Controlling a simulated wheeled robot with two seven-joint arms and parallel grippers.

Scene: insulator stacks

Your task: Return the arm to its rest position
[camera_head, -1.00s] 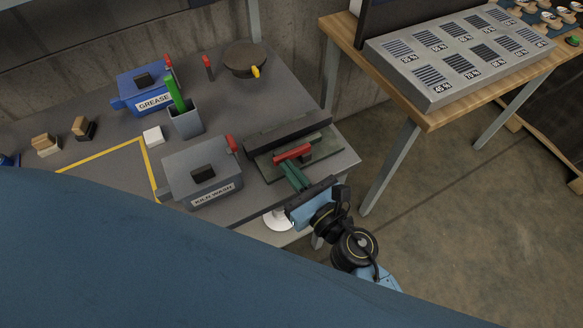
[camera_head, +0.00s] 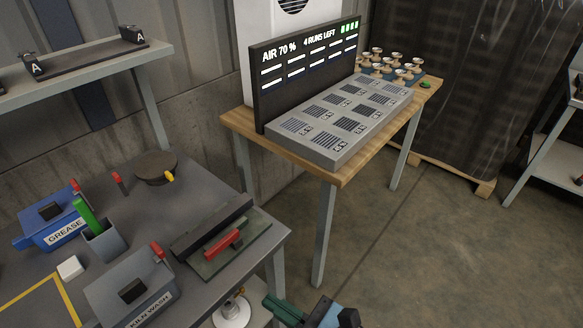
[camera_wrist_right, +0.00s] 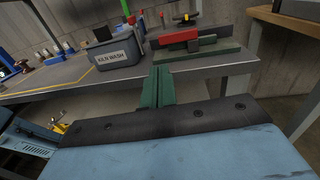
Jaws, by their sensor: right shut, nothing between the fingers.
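My right gripper (camera_head: 284,309) shows at the bottom edge of the head view, below the front right corner of the grey bench (camera_head: 255,247). Its green fingers (camera_wrist_right: 157,86) point away from the right wrist camera toward the bench. The fingers are together with nothing between them. The gripper is clear of the bench things. Most of the right arm is outside the head view. My left gripper is not in view.
On the bench stand a KILN WASH box (camera_head: 130,285), a GREASE box (camera_head: 55,225) and a dark fixture with a red handle (camera_head: 222,245). A white round-based object (camera_head: 232,312) is beside my gripper. A wooden table (camera_head: 345,172) holds a panel of grilles. Open floor lies right.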

